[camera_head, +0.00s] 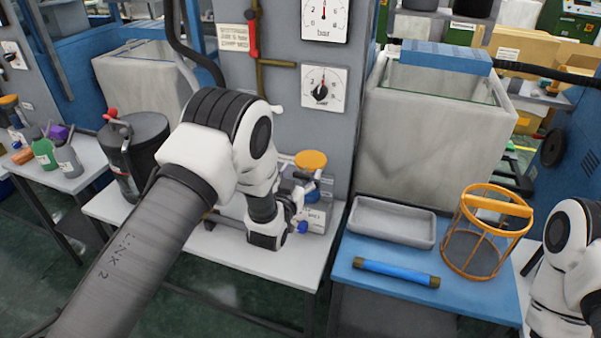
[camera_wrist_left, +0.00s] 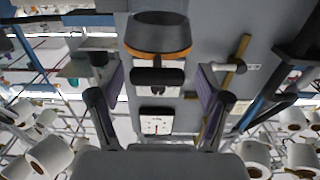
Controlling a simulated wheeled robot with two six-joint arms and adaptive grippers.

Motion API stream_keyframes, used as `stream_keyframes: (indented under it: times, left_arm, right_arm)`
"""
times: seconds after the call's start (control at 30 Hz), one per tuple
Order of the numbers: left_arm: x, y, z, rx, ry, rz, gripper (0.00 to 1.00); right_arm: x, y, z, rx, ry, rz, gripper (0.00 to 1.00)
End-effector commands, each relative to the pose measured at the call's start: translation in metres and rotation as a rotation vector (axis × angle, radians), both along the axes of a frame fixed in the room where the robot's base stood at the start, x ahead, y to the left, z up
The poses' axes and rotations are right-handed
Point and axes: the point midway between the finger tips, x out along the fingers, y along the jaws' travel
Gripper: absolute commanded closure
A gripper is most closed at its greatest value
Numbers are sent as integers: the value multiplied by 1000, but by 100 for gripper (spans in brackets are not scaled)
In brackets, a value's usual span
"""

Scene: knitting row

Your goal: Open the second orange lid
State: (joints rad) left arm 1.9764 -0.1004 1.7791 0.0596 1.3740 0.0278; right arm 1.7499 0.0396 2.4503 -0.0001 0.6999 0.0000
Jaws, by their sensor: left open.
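A round orange lid (camera_head: 310,159) tops a small vessel behind my left wrist in the head view; my arm and hand hide part of it. In the left wrist view, which looks upside down, a dark round body with an orange rim (camera_wrist_left: 158,50) lies in line with the gap between my fingers. My left gripper (camera_wrist_left: 158,88) is open, its two purple-padded fingers wide apart with nothing between them. In the head view the left gripper (camera_head: 290,205) is close beside the vessel. Another orange lid (camera_head: 9,99) shows at the far left. My right gripper is out of view.
A grey column with gauges (camera_head: 323,87) stands behind the vessel. A dark canister (camera_head: 133,150) is left of my arm. A blue table at the right holds a grey tray (camera_head: 392,222), a blue rod (camera_head: 396,272) and an orange wire basket (camera_head: 485,232).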

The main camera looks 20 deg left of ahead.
Motion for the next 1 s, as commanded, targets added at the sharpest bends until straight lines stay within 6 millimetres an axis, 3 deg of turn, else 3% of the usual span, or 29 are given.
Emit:
stream_keyframes:
  times: [0.1, 0.13, 0.33, 0.67, 1.0]
  left_arm:
    - [0, 0, 0, 0, 1, 0, 23]
    - [0, 0, 0, 0, 0, 0, 30]
    - [0, 0, 0, 0, 0, -1, 100]
    - [0, 0, 6, 1, 22, -1, 100]
    - [5, 0, 34, 5, 189, 0, 100]
  right_arm:
    - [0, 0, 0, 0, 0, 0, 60]
    - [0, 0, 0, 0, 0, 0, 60]
    - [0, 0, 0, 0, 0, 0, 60]
    - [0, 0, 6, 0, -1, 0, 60]
    - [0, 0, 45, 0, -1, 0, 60]
